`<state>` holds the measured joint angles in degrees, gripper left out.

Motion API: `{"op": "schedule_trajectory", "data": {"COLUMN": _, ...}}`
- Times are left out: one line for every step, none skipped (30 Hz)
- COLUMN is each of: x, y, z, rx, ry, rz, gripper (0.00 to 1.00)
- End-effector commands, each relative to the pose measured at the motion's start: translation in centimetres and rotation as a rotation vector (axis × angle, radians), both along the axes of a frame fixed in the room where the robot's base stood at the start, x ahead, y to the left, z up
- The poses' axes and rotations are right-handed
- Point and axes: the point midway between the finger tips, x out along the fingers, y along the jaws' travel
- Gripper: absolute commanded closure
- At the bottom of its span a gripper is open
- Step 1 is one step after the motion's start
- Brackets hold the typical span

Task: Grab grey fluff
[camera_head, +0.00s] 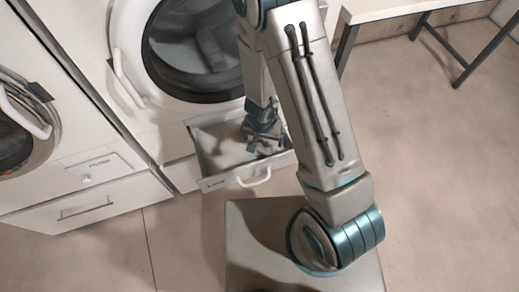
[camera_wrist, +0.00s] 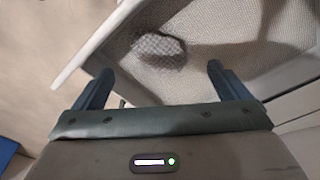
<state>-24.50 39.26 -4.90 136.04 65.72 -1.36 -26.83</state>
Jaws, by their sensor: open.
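A grey, textured piece of fluff (camera_wrist: 158,48) lies on the mesh-like floor of the open drawer (camera_wrist: 255,62) in the wrist view. My gripper (camera_wrist: 155,85) is open, with its two dark fingers apart on either side of and a little short of the fluff. Nothing is between the fingers. In the head view, my gripper (camera_head: 264,138) is low over the open drawer (camera_head: 222,184) under the washing machine. I cannot make out the fluff there; my gripper and shadow cover part of the drawer's inside.
A white washing machine (camera_head: 128,95) with a round dark door stands directly behind the drawer. Another machine (camera_head: 60,150) with a closed lower drawer (camera_head: 85,207) is at the left. A table (camera_head: 400,10) with dark legs is at the upper right. The floor at the right is clear.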

Motion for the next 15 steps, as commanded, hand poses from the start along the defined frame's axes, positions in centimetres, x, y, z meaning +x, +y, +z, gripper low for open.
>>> {"op": "schedule_trajectory", "data": {"x": 0.1, "y": 0.0, "z": -1.2, "rx": 0.0, "ry": 0.001, "rz": 0.001, "gripper": 0.05}}
{"op": "schedule_trajectory", "data": {"x": 0.1, "y": 0.1, "z": -1.5, "rx": 0.0, "ry": 0.0, "rz": 0.003, "gripper": 0.05}}
{"op": "schedule_trajectory", "data": {"x": 0.2, "y": 0.1, "z": -1.9, "rx": 0.0, "ry": 0.0, "rz": 0.004, "gripper": 0.05}}
{"op": "schedule_trajectory", "data": {"x": 0.2, "y": 0.1, "z": -2.1, "rx": 0.0, "ry": 0.0, "rz": 0.005, "gripper": 0.05}}
{"op": "schedule_trajectory", "data": {"x": 0.2, "y": 0.1, "z": -2.2, "rx": 0.0, "ry": -0.001, "rz": 0.005, "gripper": 0.05}}
{"op": "schedule_trajectory", "data": {"x": 0.3, "y": 0.1, "z": -2.3, "rx": 0.0, "ry": -0.001, "rz": 0.006, "gripper": 0.05}}
{"op": "schedule_trajectory", "data": {"x": 0.3, "y": 0.2, "z": -2.4, "rx": 0.001, "ry": 0.0, "rz": 0.007, "gripper": 0.05}}
{"op": "schedule_trajectory", "data": {"x": 0.3, "y": 0.2, "z": -2.5, "rx": 0.001, "ry": 0.0, "rz": 0.007, "gripper": 0.05}}
{"op": "schedule_trajectory", "data": {"x": 0.3, "y": 0.2, "z": -2.6, "rx": 0.001, "ry": 0.0, "rz": 0.007, "gripper": 0.05}}
{"op": "schedule_trajectory", "data": {"x": 0.3, "y": 0.1, "z": -2.7, "rx": 0.001, "ry": 0.0, "rz": 0.007, "gripper": 0.05}}
{"op": "schedule_trajectory", "data": {"x": 0.4, "y": 0.1, "z": -2.9, "rx": 0.0, "ry": 0.0, "rz": 0.007, "gripper": 0.05}}
{"op": "schedule_trajectory", "data": {"x": 0.5, "y": 0.0, "z": -3.3, "rx": 0.0, "ry": 0.0, "rz": 0.005, "gripper": 0.05}}
{"op": "schedule_trajectory", "data": {"x": 0.6, "y": -0.1, "z": -3.7, "rx": 0.0, "ry": 0.0, "rz": 0.004, "gripper": 0.05}}
{"op": "schedule_trajectory", "data": {"x": 0.7, "y": -0.2, "z": -4.2, "rx": 0.0, "ry": 0.001, "rz": 0.004, "gripper": 0.05}}
{"op": "schedule_trajectory", "data": {"x": 0.8, "y": -0.4, "z": -4.8, "rx": 0.0, "ry": 0.001, "rz": 0.004, "gripper": 0.05}}
